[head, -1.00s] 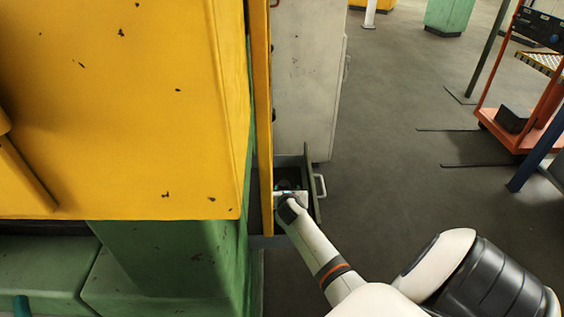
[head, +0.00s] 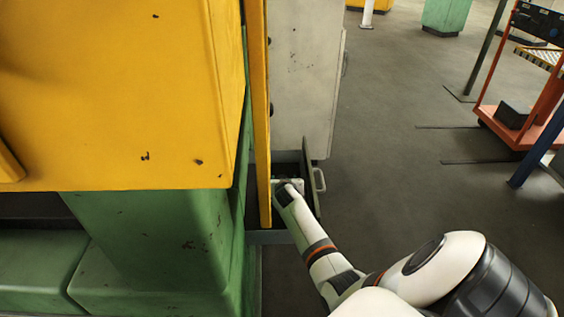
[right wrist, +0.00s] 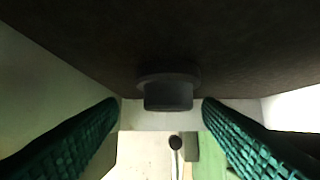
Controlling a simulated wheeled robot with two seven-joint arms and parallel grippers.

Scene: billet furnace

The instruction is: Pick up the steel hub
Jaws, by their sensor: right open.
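A dark, round, flanged steel hub (right wrist: 168,92) shows in the right wrist view, resting against a dark surface that looks like the drawer's floor. My right gripper (right wrist: 160,108) is open, with its green ribbed fingers left and right of the hub, and gaps show on both sides. In the head view my right gripper (head: 288,184) is down at the open drawer (head: 312,190) of the grey cabinet (head: 302,80), largely hidden by my own wrist. The hub cannot be made out there. My left gripper is not in view.
A yellow panel edge (head: 262,120) stands close left of the drawer, beside the large yellow housing (head: 110,90) and green base (head: 150,240). The drawer's handle (head: 319,180) faces right. Floor to the right is clear up to an orange cart (head: 525,120).

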